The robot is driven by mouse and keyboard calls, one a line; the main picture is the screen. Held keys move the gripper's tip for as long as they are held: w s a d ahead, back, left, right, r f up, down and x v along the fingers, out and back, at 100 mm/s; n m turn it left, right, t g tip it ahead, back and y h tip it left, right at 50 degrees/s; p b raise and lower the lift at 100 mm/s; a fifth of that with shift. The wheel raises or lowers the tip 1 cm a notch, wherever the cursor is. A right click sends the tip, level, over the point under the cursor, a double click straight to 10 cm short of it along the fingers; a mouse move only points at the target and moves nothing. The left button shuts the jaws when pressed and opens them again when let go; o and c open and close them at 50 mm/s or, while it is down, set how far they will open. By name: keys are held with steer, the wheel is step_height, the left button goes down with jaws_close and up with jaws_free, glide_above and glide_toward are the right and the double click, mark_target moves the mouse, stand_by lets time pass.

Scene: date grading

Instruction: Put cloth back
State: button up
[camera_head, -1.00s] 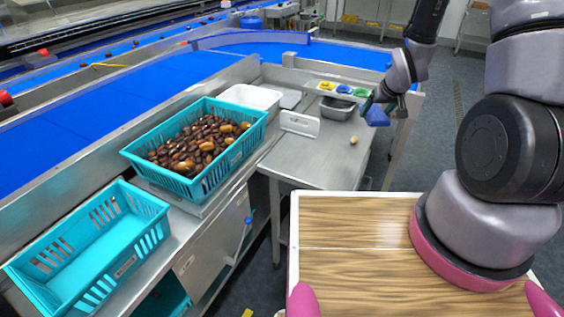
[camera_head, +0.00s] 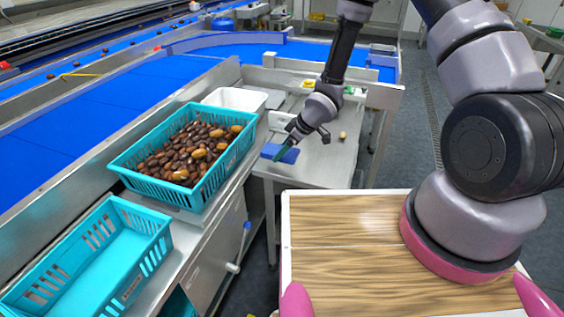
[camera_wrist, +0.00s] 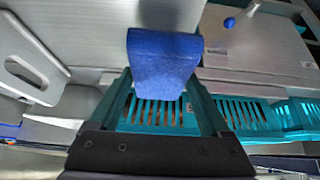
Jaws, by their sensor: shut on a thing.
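My gripper (camera_head: 286,150) is shut on a blue folded cloth (camera_head: 271,151) and holds it over the left part of the steel side table (camera_head: 330,172). In the wrist view the cloth (camera_wrist: 165,65) sits between the two dark green fingers of my gripper (camera_wrist: 165,88) and sticks out past their tips. I cannot tell whether the cloth touches the table top.
A teal crate full of brown dates (camera_head: 118,165) stands left of the table, with an empty teal crate (camera_head: 165,243) nearer. A white tub (camera_head: 232,98) is behind. A single pale date (camera_head: 343,135) lies on the table. The wooden top (camera_head: 340,215) in front is clear.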

mark_target(282, 168)
steer(key=shift+f, duration=2.35)
steer(key=shift+f, duration=0.1)
steer(key=o, duration=1.4)
steer(key=v, duration=1.2)
